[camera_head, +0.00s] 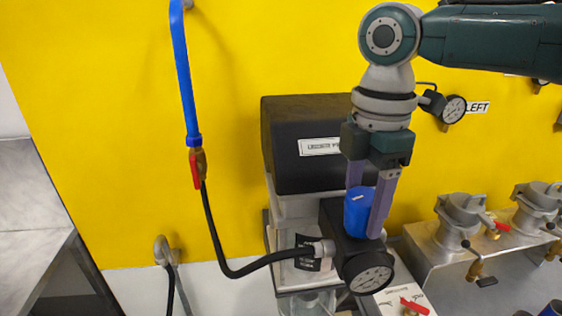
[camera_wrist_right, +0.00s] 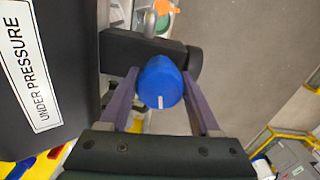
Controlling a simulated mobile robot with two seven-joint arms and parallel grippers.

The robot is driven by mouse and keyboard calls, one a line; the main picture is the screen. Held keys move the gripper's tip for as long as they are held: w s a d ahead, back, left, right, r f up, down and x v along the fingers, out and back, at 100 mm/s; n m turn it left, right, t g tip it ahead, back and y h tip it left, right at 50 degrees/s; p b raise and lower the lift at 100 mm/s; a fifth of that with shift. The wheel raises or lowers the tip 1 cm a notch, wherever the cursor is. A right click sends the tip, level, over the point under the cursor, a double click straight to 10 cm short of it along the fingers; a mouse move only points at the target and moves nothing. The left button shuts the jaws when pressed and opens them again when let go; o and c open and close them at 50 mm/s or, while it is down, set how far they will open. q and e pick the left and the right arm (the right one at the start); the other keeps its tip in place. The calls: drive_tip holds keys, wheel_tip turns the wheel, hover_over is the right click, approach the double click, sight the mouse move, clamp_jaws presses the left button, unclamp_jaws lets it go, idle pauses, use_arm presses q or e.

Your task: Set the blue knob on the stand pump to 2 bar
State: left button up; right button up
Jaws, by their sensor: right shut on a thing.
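The blue knob (camera_head: 358,212) sits on top of the black regulator body of the stand pump, above a round gauge (camera_head: 370,274) with a white face. My right gripper (camera_head: 366,212) points down over it and is shut on the knob, one finger on each side. In the right wrist view the knob (camera_wrist_right: 160,82) lies between the two purple fingers (camera_wrist_right: 160,95), with a white mark on its near side. The gauge needle and numbers are too small to read. My left gripper is not in view.
A black box (camera_head: 300,145) with a white label stands just left of my right gripper. A black hose (camera_head: 235,270) runs from the regulator to a red-handled valve (camera_head: 196,168) on a blue pipe. Metal fittings (camera_head: 462,220) stand on a bench at right.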

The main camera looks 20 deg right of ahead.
sight(366, 196)
drive_tip(key=m+p, duration=0.1)
drive_tip(key=m, duration=0.1)
drive_tip(key=m+p, duration=0.2)
drive_tip(key=shift+r+m, duration=0.2)
drive_tip(key=shift+m, duration=0.1)
drive_tip(key=shift+f+m+p, duration=0.1)
drive_tip(key=shift+m+p, duration=1.05)
drive_tip(key=shift+m, duration=0.75)
drive_tip(key=o, duration=1.4)
drive_tip(key=shift+c, duration=0.2)
wheel_tip(366, 196, up, 9)
drive_tip(key=b, duration=0.3)
drive_tip(key=shift+r, duration=0.45)
